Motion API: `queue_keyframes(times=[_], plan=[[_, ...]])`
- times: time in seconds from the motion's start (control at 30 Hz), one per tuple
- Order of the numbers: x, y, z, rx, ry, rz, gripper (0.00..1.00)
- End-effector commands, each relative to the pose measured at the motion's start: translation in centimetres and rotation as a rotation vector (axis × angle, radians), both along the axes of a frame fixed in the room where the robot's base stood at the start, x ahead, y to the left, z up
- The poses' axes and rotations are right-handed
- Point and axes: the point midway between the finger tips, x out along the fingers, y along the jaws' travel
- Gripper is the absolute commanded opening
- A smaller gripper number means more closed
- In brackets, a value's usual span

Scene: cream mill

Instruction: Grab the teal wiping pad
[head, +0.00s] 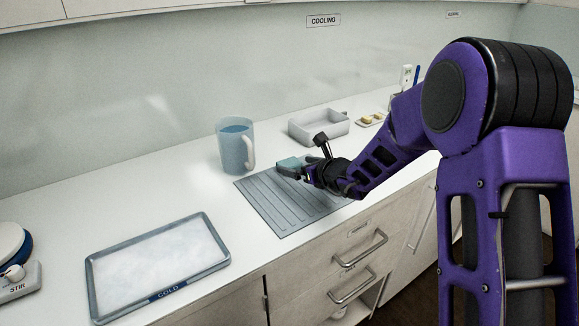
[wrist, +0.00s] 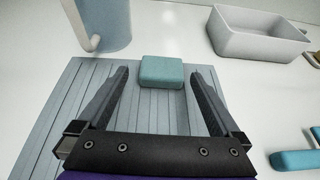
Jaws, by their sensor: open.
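The teal wiping pad (wrist: 162,72) is a small rounded block lying at the far edge of the grey ribbed mat (wrist: 60,95). In the head view the pad (head: 289,163) shows just beyond my gripper (head: 293,174), which partly covers it. In the wrist view my gripper (wrist: 161,82) is open, with one finger to the left of the pad and one to the right. The pad lies around the line of the fingertips, with a gap on both sides. I cannot tell the height of the fingers above the mat.
A blue measuring jug (head: 235,146) stands behind the mat (head: 277,212), to the left of the pad. A white bin (head: 318,127) is behind to the right. A tray labelled COLD (head: 157,262) lies at left. A teal-handled object (wrist: 296,160) is at right in the wrist view.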

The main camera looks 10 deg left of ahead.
Motion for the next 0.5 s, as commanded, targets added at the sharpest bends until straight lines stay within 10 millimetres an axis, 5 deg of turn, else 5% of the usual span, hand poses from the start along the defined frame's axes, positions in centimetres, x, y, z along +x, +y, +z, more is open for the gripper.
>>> queue_keyframes(times=[0.5], plan=[[3.5,3.2,-1.8,-0.001,0.000,0.000,1.00]])
